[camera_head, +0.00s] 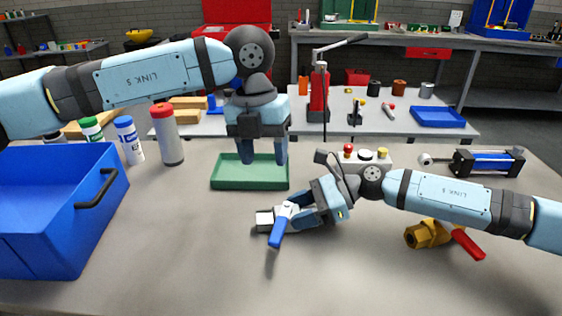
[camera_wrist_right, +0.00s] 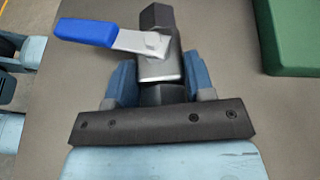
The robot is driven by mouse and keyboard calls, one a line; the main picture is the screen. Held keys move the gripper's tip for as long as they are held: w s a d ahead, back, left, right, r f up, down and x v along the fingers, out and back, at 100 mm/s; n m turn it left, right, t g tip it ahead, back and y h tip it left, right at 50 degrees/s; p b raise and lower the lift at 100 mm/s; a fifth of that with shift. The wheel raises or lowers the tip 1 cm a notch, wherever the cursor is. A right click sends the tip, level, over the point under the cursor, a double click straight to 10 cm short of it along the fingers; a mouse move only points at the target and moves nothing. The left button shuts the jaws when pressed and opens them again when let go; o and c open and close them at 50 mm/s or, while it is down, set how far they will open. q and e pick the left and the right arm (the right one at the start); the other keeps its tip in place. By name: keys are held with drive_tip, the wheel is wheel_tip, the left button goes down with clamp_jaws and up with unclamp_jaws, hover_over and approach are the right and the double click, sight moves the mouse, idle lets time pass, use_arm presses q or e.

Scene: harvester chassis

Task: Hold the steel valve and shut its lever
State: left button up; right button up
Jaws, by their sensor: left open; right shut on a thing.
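The steel valve (camera_head: 265,220) is a grey body with a blue lever (camera_head: 279,233), in the middle of the table. My right gripper (camera_head: 292,211) is shut on the valve's body from the right. In the right wrist view the valve (camera_wrist_right: 160,66) sits between my right fingers (camera_wrist_right: 161,86), which hide part of it. There the lever (camera_wrist_right: 86,32) sticks out to the left, roughly crosswise to the body. My left gripper (camera_head: 264,158) is open and empty, pointing down at the green tray (camera_head: 250,184), behind the valve.
A brass valve with a red lever (camera_head: 467,243) lies at the right, under my right arm. A blue crate (camera_head: 60,225) stands at the left, with bottles behind it. A button box (camera_head: 378,156) and a cylinder (camera_head: 489,162) are at the back right.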

sight(287, 221)
use_arm(q)
drive_tip(key=s+d+t+y, duration=0.1)
drive_tip(key=s+d, duration=0.2)
use_arm(e)
drive_tip(key=shift+r, duration=0.1)
use_arm(q)
wheel_tip(287, 221, down, 12)
drive_tip(key=shift+s+f, duration=0.1)
drive_tip(key=shift+c, duration=0.4)
clamp_jaws()
drive_tip(key=shift+d+n, duration=0.3)
drive_tip(key=shift+n, duration=0.4)
drive_tip(key=shift+d+n, duration=0.25)
drive_tip(key=shift+n, duration=0.35)
